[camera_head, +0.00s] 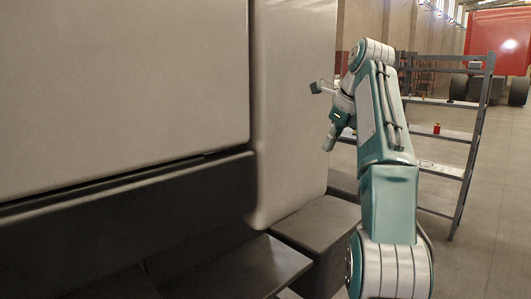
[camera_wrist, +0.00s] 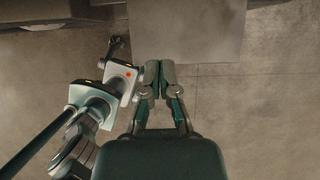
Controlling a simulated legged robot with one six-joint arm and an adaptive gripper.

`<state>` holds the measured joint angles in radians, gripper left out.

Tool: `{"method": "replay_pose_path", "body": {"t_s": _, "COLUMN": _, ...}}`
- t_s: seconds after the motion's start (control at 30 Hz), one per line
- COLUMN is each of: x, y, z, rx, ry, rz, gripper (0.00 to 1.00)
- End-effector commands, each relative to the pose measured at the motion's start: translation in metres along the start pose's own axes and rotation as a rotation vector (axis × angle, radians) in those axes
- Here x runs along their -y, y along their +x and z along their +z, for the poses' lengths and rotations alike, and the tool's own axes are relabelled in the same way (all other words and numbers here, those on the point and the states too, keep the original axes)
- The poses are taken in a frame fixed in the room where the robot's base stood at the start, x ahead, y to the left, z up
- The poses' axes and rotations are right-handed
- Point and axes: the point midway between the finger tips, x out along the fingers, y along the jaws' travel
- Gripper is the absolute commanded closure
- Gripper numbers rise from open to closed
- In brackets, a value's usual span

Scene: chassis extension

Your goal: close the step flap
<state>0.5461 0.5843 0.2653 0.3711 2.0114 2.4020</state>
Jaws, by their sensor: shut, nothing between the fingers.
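A dark grey flat panel that looks like the step flap (camera_head: 245,270) sticks out, lowered, below the pale vehicle body in the head view. In the wrist view a grey rectangular panel (camera_wrist: 200,32), probably the same flap, reaches down from the top edge over the floor. My gripper (camera_wrist: 156,66) is shut and empty, its fingertips side by side at the panel's lower left corner in the picture. I cannot tell whether they touch it.
The pale vehicle body (camera_head: 120,80) fills the left, with a dark lower skirt (camera_head: 130,215). A dark box-like step (camera_head: 320,222) stands beside the flap. A metal shelf rack (camera_head: 470,150) stands behind my arm. A red truck (camera_head: 497,45) is far back. The floor at right is clear.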

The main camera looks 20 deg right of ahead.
Motion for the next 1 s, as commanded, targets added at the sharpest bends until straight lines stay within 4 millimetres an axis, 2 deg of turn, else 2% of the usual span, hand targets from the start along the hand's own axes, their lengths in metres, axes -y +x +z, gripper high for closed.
{"method": "replay_pose_path", "body": {"t_s": 0.13, "x": -0.002, "y": 0.0, "z": 0.001, "rx": 0.001, "ry": -0.013, "rz": 0.0, "gripper": 1.0}}
{"method": "replay_pose_path", "body": {"t_s": 0.23, "x": -0.011, "y": -0.002, "z": 0.006, "rx": 0.003, "ry": -0.088, "rz": -0.003, "gripper": 1.0}}
{"method": "replay_pose_path", "body": {"t_s": 0.4, "x": -0.042, "y": -0.002, "z": 0.015, "rx": 0.003, "ry": -0.345, "rz": -0.016, "gripper": 1.0}}
{"method": "replay_pose_path", "body": {"t_s": 0.57, "x": -0.073, "y": 0.004, "z": 0.014, "rx": -0.004, "ry": -0.608, "rz": -0.036, "gripper": 1.0}}
{"method": "replay_pose_path", "body": {"t_s": 0.77, "x": -0.116, "y": 0.018, "z": -0.001, "rx": -0.023, "ry": -0.947, "rz": -0.059, "gripper": 1.0}}
{"method": "replay_pose_path", "body": {"t_s": 1.0, "x": -0.167, "y": 0.044, "z": -0.037, "rx": -0.061, "ry": -1.37, "rz": -0.083, "gripper": 1.0}}
